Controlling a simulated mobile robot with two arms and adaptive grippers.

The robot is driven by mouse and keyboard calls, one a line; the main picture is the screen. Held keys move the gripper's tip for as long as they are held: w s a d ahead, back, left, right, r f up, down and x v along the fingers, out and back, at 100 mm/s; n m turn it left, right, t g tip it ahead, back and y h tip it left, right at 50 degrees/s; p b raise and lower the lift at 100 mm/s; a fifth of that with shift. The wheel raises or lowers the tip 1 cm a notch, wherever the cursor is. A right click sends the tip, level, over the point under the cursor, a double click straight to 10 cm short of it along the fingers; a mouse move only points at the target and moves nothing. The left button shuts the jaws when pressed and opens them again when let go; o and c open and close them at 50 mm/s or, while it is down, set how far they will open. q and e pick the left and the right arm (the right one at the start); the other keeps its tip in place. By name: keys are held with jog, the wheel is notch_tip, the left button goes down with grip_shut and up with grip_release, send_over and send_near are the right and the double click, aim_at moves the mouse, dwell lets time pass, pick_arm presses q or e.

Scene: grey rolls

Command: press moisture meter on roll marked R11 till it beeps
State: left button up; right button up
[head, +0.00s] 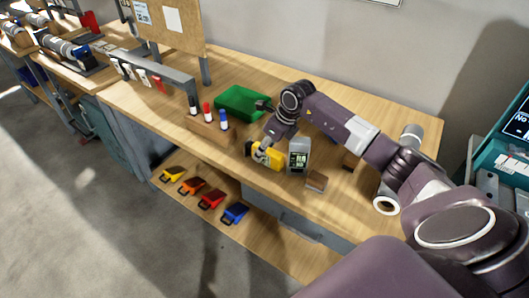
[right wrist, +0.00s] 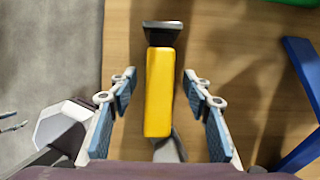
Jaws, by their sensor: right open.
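A yellow tool with a dark flared end (right wrist: 159,92) lies on the wooden bench. I cannot tell for sure whether it is the moisture meter. My right gripper (right wrist: 159,76) is open around it, one finger on each side, with gaps to both. In the head view my right gripper (head: 264,149) is at the yellow tool (head: 274,157) and hides part of it. A grey device with a lit display (head: 298,156) stands just right of it. Grey rolls (head: 62,47) lie on the far left bench; no R11 mark is readable.
A green tray (head: 242,102) and a wooden block with markers (head: 209,131) stand left of the gripper. Coloured tools (head: 210,199) lie on the lower shelf. A blue bar (right wrist: 300,100) shows at right.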

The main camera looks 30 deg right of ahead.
jog(key=shift+w+f, duration=0.1)
jog(key=shift+f, duration=0.2)
grip_shut()
jog(key=shift+r, duration=0.1)
jog(key=shift+w+r, duration=0.1)
